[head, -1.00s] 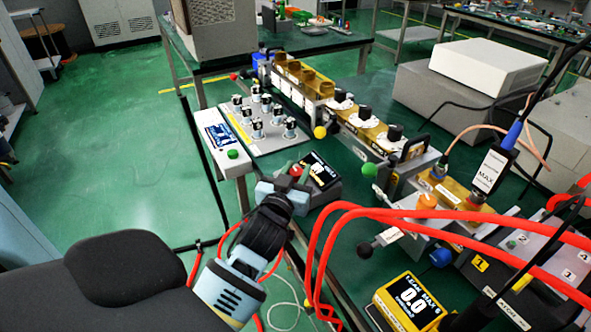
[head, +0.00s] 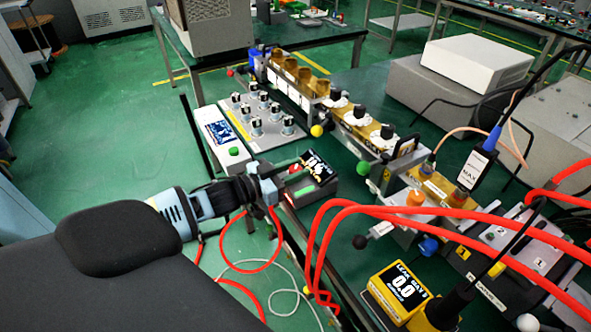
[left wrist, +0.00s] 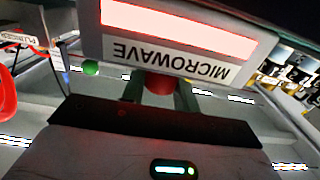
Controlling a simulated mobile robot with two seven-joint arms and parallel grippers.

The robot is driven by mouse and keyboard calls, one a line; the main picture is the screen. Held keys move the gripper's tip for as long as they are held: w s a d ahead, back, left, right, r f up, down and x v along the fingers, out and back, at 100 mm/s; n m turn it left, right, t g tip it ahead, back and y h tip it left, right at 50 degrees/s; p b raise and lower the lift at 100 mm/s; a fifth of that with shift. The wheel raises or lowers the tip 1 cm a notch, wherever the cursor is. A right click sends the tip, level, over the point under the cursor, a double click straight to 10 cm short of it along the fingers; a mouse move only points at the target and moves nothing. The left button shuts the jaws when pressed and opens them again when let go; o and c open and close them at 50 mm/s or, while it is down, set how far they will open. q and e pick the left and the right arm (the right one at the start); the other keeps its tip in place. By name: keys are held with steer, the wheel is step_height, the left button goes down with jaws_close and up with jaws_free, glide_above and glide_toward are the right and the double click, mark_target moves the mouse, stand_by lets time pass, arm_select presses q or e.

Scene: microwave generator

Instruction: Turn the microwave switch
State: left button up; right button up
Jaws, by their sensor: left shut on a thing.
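The microwave generator is a small dark box (head: 322,187) with a tilted lit display, near the table's left edge. In the left wrist view its label reads "MICROWAVE" upside down (left wrist: 172,60), below a bright pale panel edged in red. A round red switch knob (left wrist: 159,83) shows below that label. My left gripper (head: 288,180) reaches the box's left side, with its green fingers on either side of the knob. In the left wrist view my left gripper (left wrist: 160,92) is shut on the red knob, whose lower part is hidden. My right gripper is not in view.
A knob panel (head: 262,132) and a white unit with a green button (head: 216,135) stand behind the box. Red hoses (head: 400,211) loop to its right, near a yellow leak meter (head: 397,291).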

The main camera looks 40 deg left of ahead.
arm_select(q)
steer(key=shift+a+m+g+h+b, duration=0.1)
steer(key=shift+m+g+h+b, duration=0.55)
steer(key=shift+m+h, duration=0.45)
steer(key=shift+m+g+h+b, duration=0.45)
steer(key=shift+h+b, duration=0.15)
steer(key=shift+h, duration=0.3)
steer(key=shift+r, duration=0.1)
steer(key=o, duration=1)
steer(key=shift+w, duration=0.1)
steer(key=shift+c, duration=0.2)
